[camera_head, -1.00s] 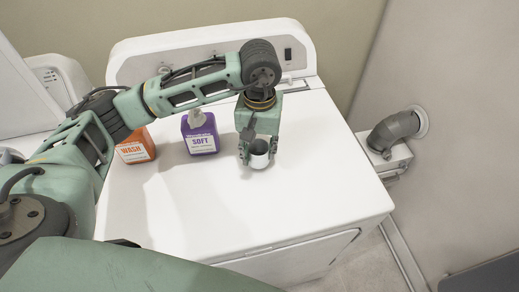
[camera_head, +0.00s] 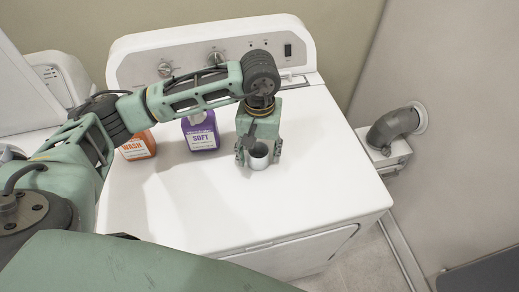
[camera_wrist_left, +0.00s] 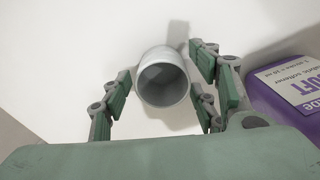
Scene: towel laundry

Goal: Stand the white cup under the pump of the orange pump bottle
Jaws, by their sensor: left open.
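The white cup (camera_head: 258,160) stands upright on the white machine top, in front and to the right of the purple bottle. In the left wrist view the cup (camera_wrist_left: 163,80) shows its open mouth between the finger pads, with a gap on each side. My left gripper (camera_head: 259,154) is open and points down around the cup; it also shows in the left wrist view (camera_wrist_left: 160,100). The orange pump bottle (camera_head: 139,147), labelled WASH, stands at the left. My arm hides its upper part and pump. My right gripper is not in view.
A purple bottle labelled SOFT (camera_head: 201,135) stands between the orange bottle and the cup. The white machine top (camera_head: 200,210) is clear in front and to the right. A control panel (camera_head: 300,45) rises at the back. A grey duct elbow (camera_head: 392,127) is on the right wall.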

